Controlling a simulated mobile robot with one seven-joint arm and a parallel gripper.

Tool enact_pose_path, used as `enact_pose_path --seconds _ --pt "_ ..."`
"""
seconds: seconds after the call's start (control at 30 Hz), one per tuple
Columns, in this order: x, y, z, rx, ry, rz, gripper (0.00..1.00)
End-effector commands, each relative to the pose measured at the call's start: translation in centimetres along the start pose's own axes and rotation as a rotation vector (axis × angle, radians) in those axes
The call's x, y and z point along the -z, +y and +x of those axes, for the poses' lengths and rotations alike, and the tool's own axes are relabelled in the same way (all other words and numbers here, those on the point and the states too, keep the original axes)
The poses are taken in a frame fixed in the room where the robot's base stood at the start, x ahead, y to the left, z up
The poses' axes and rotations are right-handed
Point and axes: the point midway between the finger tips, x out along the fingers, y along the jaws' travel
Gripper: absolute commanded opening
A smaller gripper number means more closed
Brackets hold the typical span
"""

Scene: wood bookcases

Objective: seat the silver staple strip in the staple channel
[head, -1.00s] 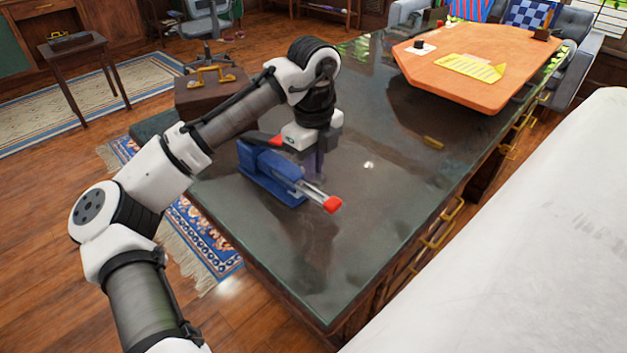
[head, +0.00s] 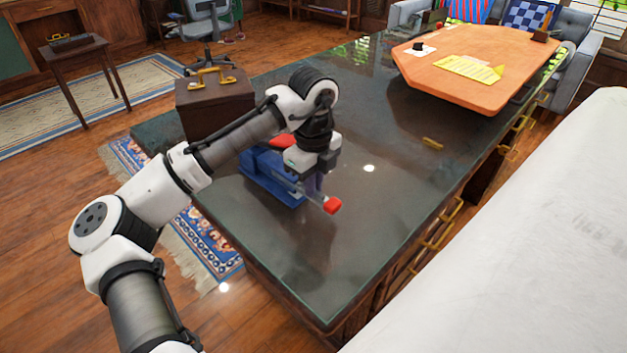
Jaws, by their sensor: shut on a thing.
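The blue stapler (head: 262,178) lies on the dark glass-topped desk, with a red part (head: 283,141) at its top. Its silver staple channel (head: 316,199) sticks out to the lower right and ends in a red tip (head: 332,205). My gripper (head: 313,188) points down at the channel, in front of the stapler's right part, and hides much of the channel. It is shut on the silver staple strip, which is too small and covered to make out. I cannot tell whether the strip touches the channel.
A small brass-coloured piece (head: 433,143) lies on the desk (head: 370,220) to the right. A brown case (head: 215,103) stands behind the stapler. An orange board (head: 480,65) with yellow paper is at the far right. The desk front is clear.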

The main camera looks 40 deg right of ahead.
Motion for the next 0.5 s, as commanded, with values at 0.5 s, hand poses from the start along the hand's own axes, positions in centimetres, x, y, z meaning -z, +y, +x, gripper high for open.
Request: enact_pose_path --seconds 0.5 --pt "0.17 0.23 1.58 -0.02 0.012 0.0 0.3"
